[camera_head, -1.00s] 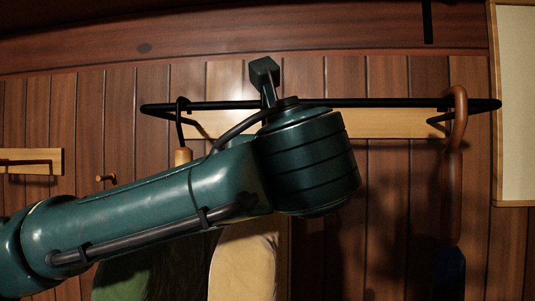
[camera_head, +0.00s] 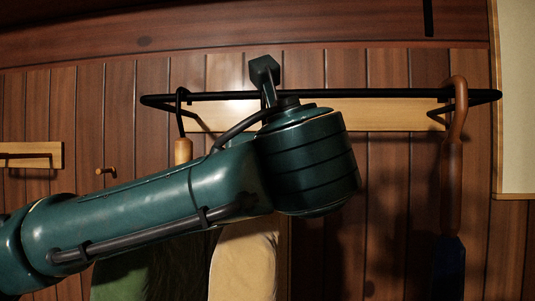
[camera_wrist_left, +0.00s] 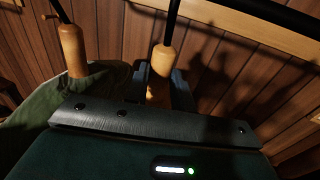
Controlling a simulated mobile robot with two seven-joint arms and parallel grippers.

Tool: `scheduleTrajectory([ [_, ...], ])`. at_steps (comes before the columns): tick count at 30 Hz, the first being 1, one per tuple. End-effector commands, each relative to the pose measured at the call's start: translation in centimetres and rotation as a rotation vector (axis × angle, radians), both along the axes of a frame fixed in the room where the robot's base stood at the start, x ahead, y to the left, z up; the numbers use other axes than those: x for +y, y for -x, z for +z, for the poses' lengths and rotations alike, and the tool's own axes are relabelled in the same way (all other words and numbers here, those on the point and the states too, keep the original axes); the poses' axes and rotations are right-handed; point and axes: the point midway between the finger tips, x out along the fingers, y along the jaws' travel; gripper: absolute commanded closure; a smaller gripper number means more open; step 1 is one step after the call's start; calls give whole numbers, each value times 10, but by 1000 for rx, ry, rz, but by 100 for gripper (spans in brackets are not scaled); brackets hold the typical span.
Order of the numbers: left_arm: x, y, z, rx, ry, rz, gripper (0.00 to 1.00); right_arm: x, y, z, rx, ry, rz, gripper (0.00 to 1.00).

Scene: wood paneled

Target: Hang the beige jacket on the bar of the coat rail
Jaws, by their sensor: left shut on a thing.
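The beige jacket (camera_head: 245,262) hangs below my left forearm in the head view; its upper part is hidden. My left gripper (camera_wrist_left: 166,92) is shut on the wooden neck (camera_wrist_left: 160,70) of a hanger in the left wrist view. A black hook stem (camera_wrist_left: 172,22) rises from this neck, and its top is out of view. The coat rail's black bar (camera_head: 385,97) runs across the head view behind my arm. I cannot tell whether the held hook rests on the bar. My right gripper is not in view.
A green jacket (camera_head: 135,268) hangs left of the beige one, its wooden hanger neck (camera_wrist_left: 72,50) close beside my left gripper. A brown hanger (camera_head: 453,180) with a dark blue garment (camera_head: 448,268) hangs at the bar's right end. The bar between looks free.

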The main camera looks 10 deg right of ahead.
Motion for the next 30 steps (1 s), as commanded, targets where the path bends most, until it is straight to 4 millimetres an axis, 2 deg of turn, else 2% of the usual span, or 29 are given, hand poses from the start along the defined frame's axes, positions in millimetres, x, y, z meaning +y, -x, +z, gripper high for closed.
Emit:
scheduleTrajectory([
  [11, 1, 0, -8, -5, 3, 0, 100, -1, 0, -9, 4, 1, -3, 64],
  [12, 1, 0, -8, -6, 3, 0, 75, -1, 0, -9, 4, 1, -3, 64],
  [21, 0, 0, -8, -2, 1, 0, 50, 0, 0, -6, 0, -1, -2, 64],
  [30, 0, 0, -11, 4, -2, 0, 50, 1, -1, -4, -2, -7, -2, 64],
])
